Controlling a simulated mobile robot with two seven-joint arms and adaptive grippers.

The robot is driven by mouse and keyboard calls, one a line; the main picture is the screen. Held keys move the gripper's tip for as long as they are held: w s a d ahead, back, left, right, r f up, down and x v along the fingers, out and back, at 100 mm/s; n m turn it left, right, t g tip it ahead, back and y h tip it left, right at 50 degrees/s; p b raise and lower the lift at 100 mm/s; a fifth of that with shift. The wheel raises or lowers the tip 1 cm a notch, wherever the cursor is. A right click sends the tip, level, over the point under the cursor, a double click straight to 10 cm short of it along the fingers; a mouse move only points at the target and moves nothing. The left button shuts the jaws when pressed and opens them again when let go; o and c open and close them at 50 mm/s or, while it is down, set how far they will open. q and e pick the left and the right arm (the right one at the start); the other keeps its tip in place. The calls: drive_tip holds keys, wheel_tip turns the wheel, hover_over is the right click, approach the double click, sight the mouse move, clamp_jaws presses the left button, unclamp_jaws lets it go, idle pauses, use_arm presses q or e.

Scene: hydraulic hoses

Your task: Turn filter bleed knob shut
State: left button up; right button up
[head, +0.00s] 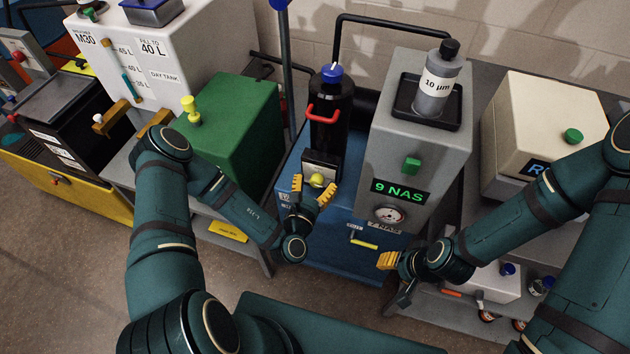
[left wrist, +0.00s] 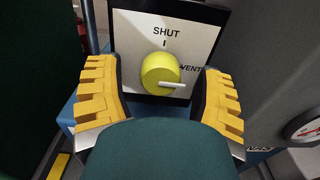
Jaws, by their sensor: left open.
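The yellow bleed knob (head: 317,180) sits on a small panel at the foot of the black filter housing (head: 332,125). In the left wrist view the knob (left wrist: 161,73) shows close up, its white pointer turned to the right, below the VENT mark. The SHUT mark is above the knob on the panel (left wrist: 135,35). My left gripper (head: 314,189) is open, with its yellow fingers on either side of the knob and apart from it in the wrist view. My right gripper (head: 388,265) is right of the blue cabinet; its finger opening is unclear.
A grey unit (head: 405,150) with a 9 NAS display stands right of the filter. A bottle marked 10 µm (head: 437,82) stands on its top. A green box (head: 235,130) stands to the left. A yellow-handled lever (head: 363,243) is on the blue cabinet (head: 335,255).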

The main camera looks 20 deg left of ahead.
use_arm(q)
drive_tip(key=shift+c, duration=0.2)
clamp_jaws()
drive_tip(key=shift+r+n+p, duration=0.15)
drive_tip(key=shift+n+p, duration=0.65)
drive_tip(key=shift+p, duration=0.3)
drive_tip(key=n+p, duration=0.3)
drive_tip(key=shift+n, duration=0.3)
drive_tip(key=n+p, duration=0.2)
drive_tip(key=shift+n, duration=0.3)
drive_tip(key=n+p, duration=0.2)
drive_tip(key=n, duration=0.5)
drive_tip(key=shift+d+n+p, duration=0.1)
drive_tip(key=shift+n+p, duration=0.3)
drive_tip(key=shift+n, duration=1.1)
